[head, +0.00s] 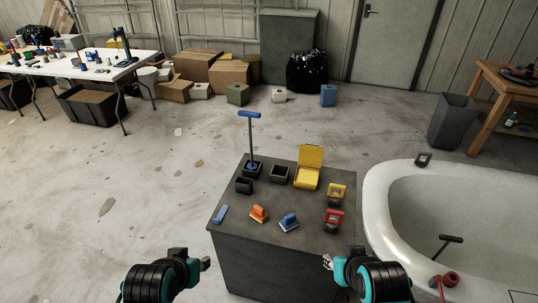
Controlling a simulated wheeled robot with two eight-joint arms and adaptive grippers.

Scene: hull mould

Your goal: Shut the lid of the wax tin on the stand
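The yellow wax tin (306,178) stands at the back right of the dark stand (277,268). Its lid (311,156) is up, standing open at the tin's far side. My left gripper (206,264) is low in the head view, near the stand's front left corner and apart from the tin. My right gripper (327,263) is low at the stand's front right, also apart from the tin. Both are seen from behind the wrists, and their finger gaps do not show clearly. I see nothing held in either.
A tall blue-handled tool (250,140) and dark open boxes (279,174) stand left of the tin. Yellow (337,192) and red (333,219) framed items, an orange block (259,214) and blue blocks (288,222) lie nearer. A white hull mould (376,205) curves close on the right.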

